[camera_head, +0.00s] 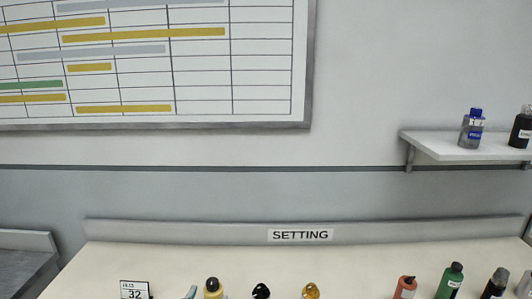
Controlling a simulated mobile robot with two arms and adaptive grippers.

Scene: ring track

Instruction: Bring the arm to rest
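Neither of my arms nor my grippers shows in the head view. What they hold and how they stand cannot be seen. The view faces a workbench (230,252) with a raised back edge and a label reading "SETTING" (300,235).
On the bench are a small "32" sign (135,291), a yellow item with a black top (213,289), a black item (261,292), an amber item (311,291), a red bottle (405,288) and a green bottle (449,282). A wall shelf (450,147) holds bottles at right.

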